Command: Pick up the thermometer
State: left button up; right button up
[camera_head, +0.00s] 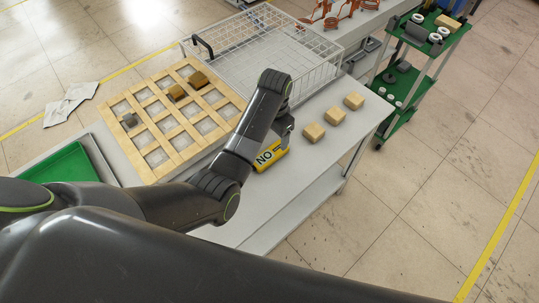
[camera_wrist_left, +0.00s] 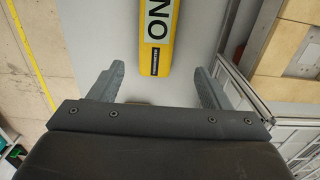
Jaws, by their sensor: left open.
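The thermometer is taken to be the yellow, flat piece with a white panel and black letters "NO" (camera_head: 268,158). It lies on the grey table, partly hidden by my left arm and gripper in the head view. In the left wrist view the thermometer (camera_wrist_left: 157,30) points down between my fingers, its near end about level with the fingertips. My left gripper (camera_head: 285,138) is over its right end in the head view. In the wrist view the left gripper (camera_wrist_left: 159,75) is open, with a finger on each side and gaps to both. My right gripper is not seen.
Wooden blocks (camera_head: 314,131) stand in a row to the right on the table (camera_head: 250,213). A wooden grid rack (camera_head: 152,167) and wire basket (camera_head: 334,76) lie behind. A green tray (camera_head: 66,166) is at left, a green cart (camera_head: 416,41) at right.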

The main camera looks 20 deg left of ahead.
aim_at(275, 150)
pick_arm(q)
notch_tip(275, 150, down, 2)
jog(key=shift+s+d+f, duration=0.1)
jog(key=shift+f, duration=0.1)
notch_tip(275, 150, down, 4)
jog(key=shift+s+d+f+p, duration=0.15)
jog(key=shift+f+p, duration=0.05)
jog(key=shift+p, duration=0.2)
jog(key=shift+f, duration=0.45)
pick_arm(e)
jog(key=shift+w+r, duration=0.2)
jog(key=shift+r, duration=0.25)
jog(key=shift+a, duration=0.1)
pick_arm(q)
jog(key=c, duration=1.1)
jog(key=shift+r, duration=0.1)
jog(key=shift+c, duration=0.2)
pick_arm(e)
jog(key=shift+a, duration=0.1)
